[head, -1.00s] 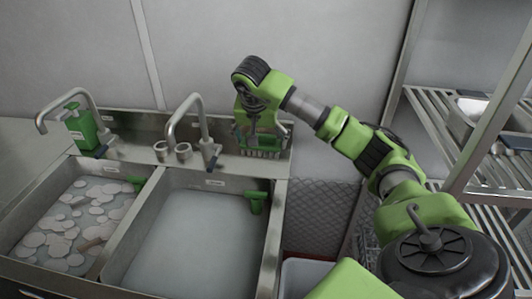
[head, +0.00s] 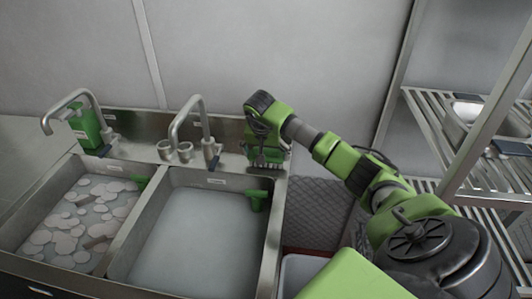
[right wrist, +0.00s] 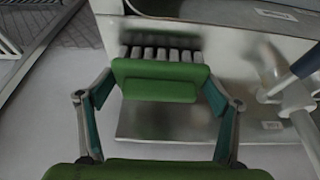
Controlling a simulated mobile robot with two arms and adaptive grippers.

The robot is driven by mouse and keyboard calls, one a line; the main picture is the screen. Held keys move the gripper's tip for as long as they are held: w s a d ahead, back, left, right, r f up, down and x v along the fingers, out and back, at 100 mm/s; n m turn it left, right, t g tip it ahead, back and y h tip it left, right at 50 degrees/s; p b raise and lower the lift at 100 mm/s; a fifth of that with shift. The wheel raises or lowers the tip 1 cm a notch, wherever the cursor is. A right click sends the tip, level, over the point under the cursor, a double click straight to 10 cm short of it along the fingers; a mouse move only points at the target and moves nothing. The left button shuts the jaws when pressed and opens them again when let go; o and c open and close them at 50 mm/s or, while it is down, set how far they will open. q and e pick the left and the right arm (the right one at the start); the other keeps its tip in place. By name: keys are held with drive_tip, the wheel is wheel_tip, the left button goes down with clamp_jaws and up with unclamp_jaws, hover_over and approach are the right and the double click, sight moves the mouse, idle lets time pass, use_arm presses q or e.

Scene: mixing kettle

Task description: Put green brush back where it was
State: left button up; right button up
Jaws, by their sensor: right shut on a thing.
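The green brush (right wrist: 155,80) is a green block with a row of pale bristles on its far side. In the right wrist view it sits between the two fingers of my right gripper (right wrist: 155,95), which is shut on it. In the head view the right gripper (head: 266,155) is at the right end of the steel ledge behind the sink, bristles downward. The gripper largely hides the brush there, and I cannot tell whether the bristles touch the ledge. My left gripper is not in view.
A faucet (head: 203,125) stands just left of the gripper. A green bottle (head: 85,128) stands at the back left. A wire shelf (head: 440,115) rises at the right.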

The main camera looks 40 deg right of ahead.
drive_tip(key=shift+f, duration=0.15)
drive_tip(key=o, duration=1.1)
drive_tip(key=shift+c, duration=0.2)
drive_tip(key=shift+r, duration=0.25)
drive_tip(key=shift+a+r, duration=0.1)
drive_tip(key=shift+r, duration=0.2)
drive_tip(key=b+v, duration=0.1)
drive_tip(key=v, duration=1)
drive_tip(key=shift+b, duration=0.35)
drive_tip(key=shift+s+a, duration=0.1)
drive_tip(key=shift+s, duration=0.05)
